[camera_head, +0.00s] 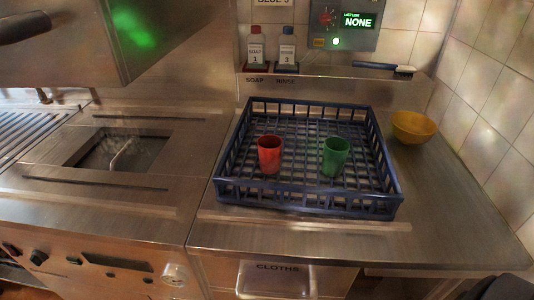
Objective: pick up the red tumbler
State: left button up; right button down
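The red tumbler (269,155) stands upright in the left half of a dark blue dish rack (305,203), with its open rim facing up. A green tumbler (335,157) stands upright to its right in the same rack, with a clear gap between them. My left gripper is not in view. A dark shape at the bottom right corner looks like part of my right gripper (503,288). It is cut off by the picture edge, so its fingers cannot be made out. It is well away from the red tumbler.
A yellow bowl (414,127) sits right of the rack. A brush (385,68) and the soap (256,49) and rinse (287,49) bottles are on the ledge behind. A metal hood (60,50) overhangs at upper left.

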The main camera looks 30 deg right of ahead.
aim_at(269, 146)
jog(key=i+j+z, duration=0.1)
jog(key=j+z, duration=0.15)
jog(key=z, duration=0.2)
jog(key=j+z, duration=0.25)
jog(key=z, duration=0.2)
jog(key=i, duration=0.05)
